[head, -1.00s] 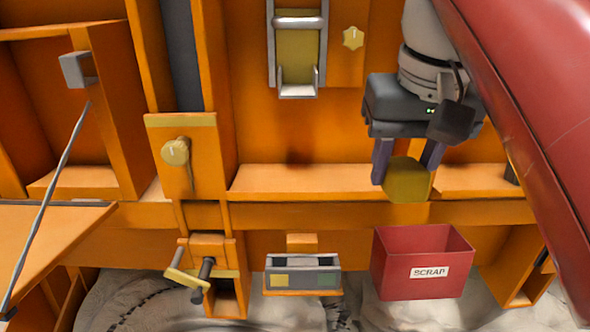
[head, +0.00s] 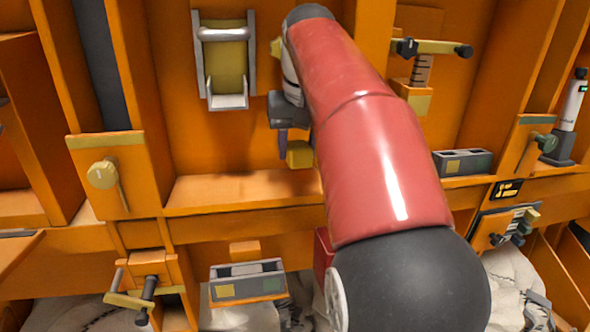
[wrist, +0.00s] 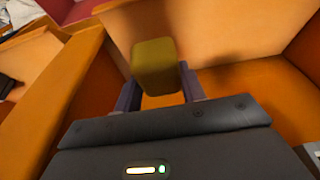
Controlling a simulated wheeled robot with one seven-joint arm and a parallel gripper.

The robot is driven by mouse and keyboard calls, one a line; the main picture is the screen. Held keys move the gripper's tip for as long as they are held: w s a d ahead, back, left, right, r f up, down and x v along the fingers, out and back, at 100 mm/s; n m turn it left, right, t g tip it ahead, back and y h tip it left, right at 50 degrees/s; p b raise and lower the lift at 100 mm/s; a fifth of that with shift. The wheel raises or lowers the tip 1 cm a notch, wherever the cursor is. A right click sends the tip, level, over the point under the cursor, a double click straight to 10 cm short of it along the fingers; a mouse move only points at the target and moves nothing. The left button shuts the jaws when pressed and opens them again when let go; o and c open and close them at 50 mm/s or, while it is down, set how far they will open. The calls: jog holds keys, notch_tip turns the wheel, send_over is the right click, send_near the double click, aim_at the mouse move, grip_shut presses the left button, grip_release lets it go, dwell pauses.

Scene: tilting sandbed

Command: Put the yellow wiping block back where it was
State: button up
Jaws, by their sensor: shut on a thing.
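My gripper (head: 297,148) is shut on the yellow wiping block (head: 299,155), which hangs in front of the orange back wall, above the ledge. The red arm hides much of my gripper in the head view. In the wrist view the block (wrist: 155,66) sits between the two dark fingers of my gripper (wrist: 158,84), its near faces clear. A grey two-part holder (head: 247,290) with a yellow and a grey square on its front is below the ledge, left of my arm. A similar grey holder (head: 463,163) stands on the ledge to the right.
The red scrap bin (head: 322,252) is mostly hidden behind my arm. The ledge (head: 235,188) is bare left of the block. A knob panel (head: 103,172) is at left, a yellow-barred clamp (head: 435,47) at upper right. Pale sand lies below.

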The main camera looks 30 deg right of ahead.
aim_at(297, 186)
notch_tip(297, 186, down, 4)
jog(key=shift+f+b, duration=0.15)
jog(key=shift+b, duration=0.5)
jog(key=shift+w+d+f, duration=0.1)
jog(key=shift+w+f, duration=0.1)
jog(key=shift+w, duration=0.05)
jog(key=shift+f, duration=0.15)
jog(key=o, duration=0.9)
jog(key=p+v, duration=0.3)
jog(key=v, duration=0.9)
jog(key=s+a+f+n, duration=0.1)
jog(key=s+a+f, duration=0.3)
jog(key=f, duration=0.6)
jog(key=s+a+f+n, duration=0.1)
jog(key=s+a+f, duration=0.3)
jog(key=f, duration=0.6)
jog(key=s+a+f+n+t+y, duration=0.1)
jog(key=s+a+f, duration=0.3)
jog(key=s+f, duration=0.3)
jog(key=shift+s+a+f, duration=0.1)
jog(key=shift+s+f, duration=0.1)
jog(key=shift+f, duration=0.7)
jog(key=shift+s+a+f, duration=0.15)
jog(key=shift+s+f, duration=0.05)
jog(key=shift+f, duration=0.75)
jog(key=shift+o, duration=0.3)
